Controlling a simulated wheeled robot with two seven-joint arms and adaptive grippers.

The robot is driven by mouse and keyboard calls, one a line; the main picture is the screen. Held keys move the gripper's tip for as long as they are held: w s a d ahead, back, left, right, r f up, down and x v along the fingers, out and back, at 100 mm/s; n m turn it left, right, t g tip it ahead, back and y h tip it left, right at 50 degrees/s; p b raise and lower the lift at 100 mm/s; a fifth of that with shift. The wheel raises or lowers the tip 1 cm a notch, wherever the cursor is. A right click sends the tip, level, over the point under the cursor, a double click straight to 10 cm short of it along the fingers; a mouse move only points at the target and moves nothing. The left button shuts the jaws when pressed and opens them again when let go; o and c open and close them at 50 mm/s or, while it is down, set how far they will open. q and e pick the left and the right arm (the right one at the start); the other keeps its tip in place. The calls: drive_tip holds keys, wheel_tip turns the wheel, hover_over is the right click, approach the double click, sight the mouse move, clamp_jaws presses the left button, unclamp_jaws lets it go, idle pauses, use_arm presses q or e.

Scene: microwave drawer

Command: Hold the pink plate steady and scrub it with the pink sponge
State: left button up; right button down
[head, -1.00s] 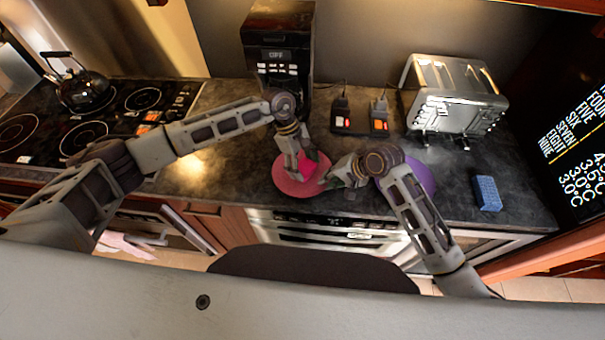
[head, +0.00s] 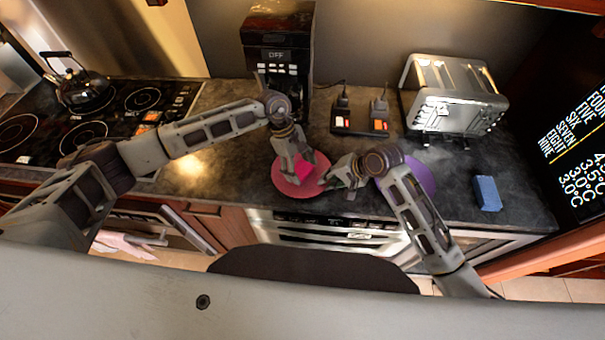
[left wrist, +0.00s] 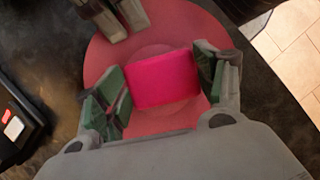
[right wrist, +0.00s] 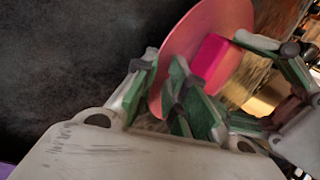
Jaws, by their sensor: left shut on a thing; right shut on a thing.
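The pink plate (head: 290,190) lies on the dark counter near its front edge. My left gripper (head: 300,172) is over the plate, shut on the bright pink sponge (head: 306,171). In the left wrist view the sponge (left wrist: 163,79) sits between the green-padded fingers, over the plate's middle; I cannot tell how firmly it touches the plate. My right gripper (head: 328,182) is at the plate's right rim. In the right wrist view its fingers (right wrist: 162,92) are shut on the rim of the plate (right wrist: 235,20).
A purple plate (head: 420,178) lies to the right, partly behind my right arm. A blue sponge (head: 487,193) is farther right. A toaster (head: 453,95), a black coffee maker (head: 278,50) and two small dark devices (head: 360,122) stand behind. A kettle (head: 78,85) is on the stove at left.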

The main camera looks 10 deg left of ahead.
use_arm(q)
drive_tip(key=shift+d, duration=0.1)
use_arm(e)
drive_tip(key=shift+f, duration=0.2)
use_arm(q)
drive_tip(key=shift+w+d+f, duration=0.15)
drive_tip(key=shift+w+d, duration=0.2)
drive_tip(key=shift+w, duration=0.3)
use_arm(e)
drive_tip(key=shift+s, duration=0.1)
use_arm(q)
drive_tip(key=shift+w+r, duration=0.1)
drive_tip(key=shift+r, duration=0.5)
use_arm(e)
drive_tip(key=shift+d, duration=0.1)
use_arm(q)
drive_tip(key=shift+r, duration=2.45)
